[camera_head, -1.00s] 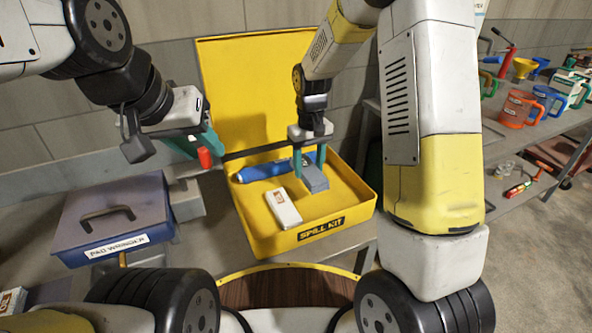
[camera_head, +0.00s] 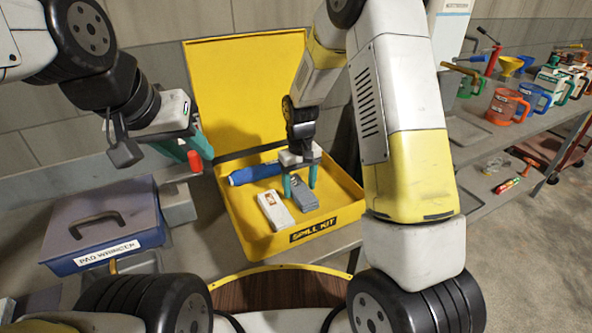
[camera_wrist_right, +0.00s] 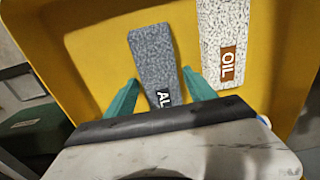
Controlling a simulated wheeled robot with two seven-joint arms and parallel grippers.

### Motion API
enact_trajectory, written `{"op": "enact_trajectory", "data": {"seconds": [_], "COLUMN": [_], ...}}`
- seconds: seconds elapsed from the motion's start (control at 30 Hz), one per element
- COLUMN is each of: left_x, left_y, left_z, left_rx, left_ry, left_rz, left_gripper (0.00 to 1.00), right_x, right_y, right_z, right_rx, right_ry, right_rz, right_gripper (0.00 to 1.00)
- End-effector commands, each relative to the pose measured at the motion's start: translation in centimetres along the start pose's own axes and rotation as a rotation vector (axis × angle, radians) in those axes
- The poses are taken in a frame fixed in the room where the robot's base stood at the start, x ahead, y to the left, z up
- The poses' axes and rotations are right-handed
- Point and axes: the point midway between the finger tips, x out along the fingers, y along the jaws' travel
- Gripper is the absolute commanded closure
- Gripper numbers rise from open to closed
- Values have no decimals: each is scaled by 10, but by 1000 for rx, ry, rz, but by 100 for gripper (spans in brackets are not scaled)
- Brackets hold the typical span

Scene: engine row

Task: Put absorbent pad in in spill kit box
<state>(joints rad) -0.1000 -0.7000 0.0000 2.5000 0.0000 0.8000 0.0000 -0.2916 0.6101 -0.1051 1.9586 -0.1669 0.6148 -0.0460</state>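The absorbent pad, a grey slab (camera_head: 304,195), lies inside the yellow spill kit box (camera_head: 262,222), whose lid stands open. In the right wrist view the grey pad (camera_wrist_right: 155,62) bears a dark label partly reading "AL". My right gripper (camera_head: 300,183) reaches down into the box. In the wrist view its fingers (camera_wrist_right: 160,80) stand either side of the pad's near end, with small gaps, so it looks open. My left gripper (camera_head: 193,147) is by the box's left side, near a red cylinder (camera_head: 195,161); I cannot tell whether it grips that.
A white speckled slab labelled "OIL" (camera_wrist_right: 225,40) lies beside the grey pad. A blue roll (camera_head: 252,173) lies at the back of the box. A blue pad wringer (camera_head: 105,225) stands left. Jugs and tools, including an orange jug (camera_head: 505,106), fill the bench at right.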

Motion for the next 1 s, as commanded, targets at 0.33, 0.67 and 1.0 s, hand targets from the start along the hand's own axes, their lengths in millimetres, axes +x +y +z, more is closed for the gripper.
{"op": "enact_trajectory", "data": {"seconds": [0.33,0.67,1.0], "left_x": [0,0,0], "left_y": [0,0,0], "left_z": [0,0,0], "left_rx": [0,0,0], "left_ry": [0,0,0], "left_rz": [0,0,0], "left_gripper": [64,64,64], "right_x": [-1,-50,-112], "right_y": [0,0,0], "right_z": [0,-1,-1], "right_rx": [0,0,0], "right_ry": [1,6,3], "right_rz": [0,0,0], "right_gripper": [28,28,28]}}
